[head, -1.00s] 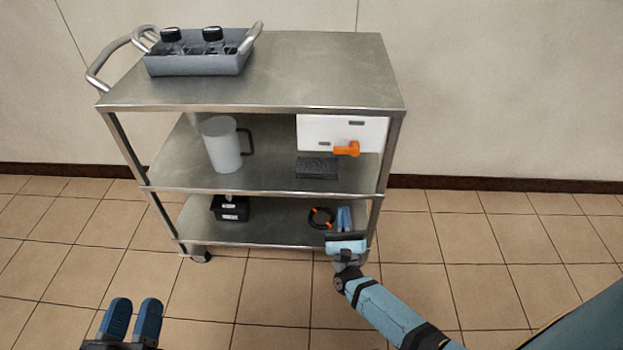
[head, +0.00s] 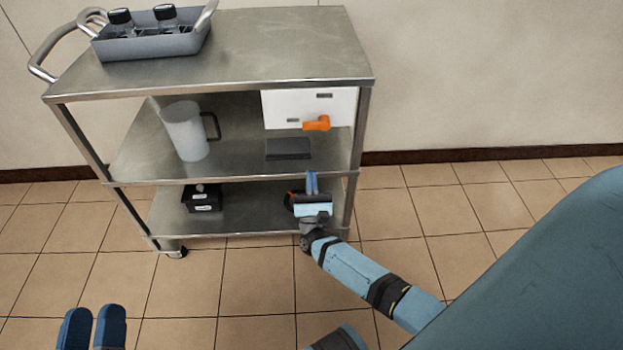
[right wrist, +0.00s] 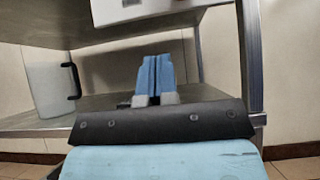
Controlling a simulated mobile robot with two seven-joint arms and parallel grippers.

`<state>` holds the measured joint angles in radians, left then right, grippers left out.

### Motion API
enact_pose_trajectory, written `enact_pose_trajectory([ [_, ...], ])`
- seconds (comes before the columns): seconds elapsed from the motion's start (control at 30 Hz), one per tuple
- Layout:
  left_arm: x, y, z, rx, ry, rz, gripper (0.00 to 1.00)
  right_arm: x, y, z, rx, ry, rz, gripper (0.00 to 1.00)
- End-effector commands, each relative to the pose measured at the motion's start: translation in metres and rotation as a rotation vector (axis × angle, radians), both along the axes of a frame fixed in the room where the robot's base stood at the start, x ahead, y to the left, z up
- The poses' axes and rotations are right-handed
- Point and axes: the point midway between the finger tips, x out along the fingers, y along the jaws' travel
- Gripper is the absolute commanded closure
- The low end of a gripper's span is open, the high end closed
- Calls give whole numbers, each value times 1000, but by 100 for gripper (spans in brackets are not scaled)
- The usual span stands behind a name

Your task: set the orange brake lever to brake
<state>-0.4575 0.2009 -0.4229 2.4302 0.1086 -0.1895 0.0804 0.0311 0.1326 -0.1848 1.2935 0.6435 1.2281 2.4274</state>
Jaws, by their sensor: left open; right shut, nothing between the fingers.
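The orange brake lever (head: 317,123) sits on the front of a white panel (head: 283,106) on the cart's middle shelf, at the right. It points left to right across the lower part of the panel, with its thicker end at the right. My right gripper (head: 312,182) is shut and empty, below the lever and in front of the lower shelf. Its blue fingers also show in the right wrist view (right wrist: 155,76), with the lever out of sight there. My left gripper (head: 92,328) is open and empty at the bottom left, over the floor, away from the cart.
A steel cart (head: 290,45) has three shelves. A grey tray of bottles (head: 150,44) stands on top, a white jug (head: 184,132) and a dark pad (head: 288,149) on the middle shelf. A black box (head: 203,198) is on the lower shelf. Floor at right is clear.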

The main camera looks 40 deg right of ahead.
Motion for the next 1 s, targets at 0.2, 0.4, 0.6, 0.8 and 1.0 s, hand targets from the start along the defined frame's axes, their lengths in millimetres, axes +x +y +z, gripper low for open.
enact_pose_trajectory([
  [0.2, 0, 0, -4, 2, 8, -2, 57, 30, -18, 35, -1, -4, -1, 100],
  [0.4, 1, -1, -3, 4, 10, -3, 57, 38, -23, 65, 0, -1, 1, 100],
  [0.6, 1, 0, -3, 3, 8, -2, 57, 38, -23, 82, -1, 0, -1, 100],
  [0.8, 0, 0, -2, 3, 7, -2, 57, 38, -23, 85, -1, 1, 0, 100],
  [1.0, 0, 0, -2, 3, 6, -1, 57, 38, -23, 85, -1, 0, 1, 100],
])
